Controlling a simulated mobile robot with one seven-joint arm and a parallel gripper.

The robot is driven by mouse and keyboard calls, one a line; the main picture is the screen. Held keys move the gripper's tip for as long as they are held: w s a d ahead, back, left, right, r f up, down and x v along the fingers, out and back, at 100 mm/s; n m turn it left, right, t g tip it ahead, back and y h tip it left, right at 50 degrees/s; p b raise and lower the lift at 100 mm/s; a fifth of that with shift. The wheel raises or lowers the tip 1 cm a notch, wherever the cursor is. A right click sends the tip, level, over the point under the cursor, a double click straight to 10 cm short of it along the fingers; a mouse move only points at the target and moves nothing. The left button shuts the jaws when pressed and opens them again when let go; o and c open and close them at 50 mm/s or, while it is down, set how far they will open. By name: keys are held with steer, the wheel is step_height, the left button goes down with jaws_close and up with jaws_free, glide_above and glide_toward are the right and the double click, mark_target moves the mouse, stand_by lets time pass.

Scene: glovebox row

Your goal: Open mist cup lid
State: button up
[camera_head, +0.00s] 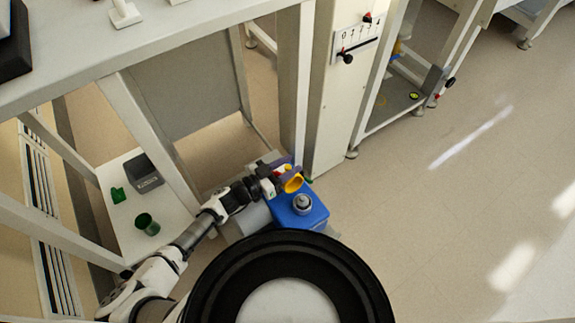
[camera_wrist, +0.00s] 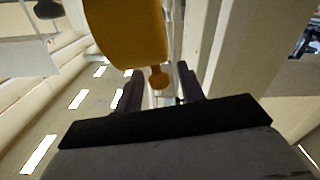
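A yellow-orange rounded piece (camera_head: 293,184), which looks like the mist cup's lid, is at the end of my arm in the head view. In the wrist view the yellow piece (camera_wrist: 128,32) fills the top centre, with a small round knob (camera_wrist: 158,77) pointing down. My gripper (camera_wrist: 161,83) has two dark fingers apart, one on each side of the knob. Gaps show between knob and fingers, so it looks open and not touching. In the head view my gripper (camera_head: 279,178) is partly hidden by the yellow piece. The cup's inside is not visible.
A blue box (camera_head: 310,217) with a round metallic cap (camera_head: 302,203) stands just below my gripper. A white post (camera_head: 340,90) with a numbered panel rises behind. At left, a low shelf (camera_head: 125,228) holds a green cup (camera_head: 147,224) and a grey box (camera_head: 143,172). The floor at right is clear.

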steer(key=shift+c, duration=0.3)
jaws_close()
steer(key=s+m+p, duration=0.1)
steer(key=s+d+r+m+p, duration=0.1)
steer(key=m, duration=0.1)
steer(key=shift+s+d+r, duration=0.1)
steer(key=shift+d, duration=0.1)
steer(key=shift+s+d+m, duration=0.35)
steer(key=shift+s+m, duration=0.15)
steer(key=shift+m, duration=0.2)
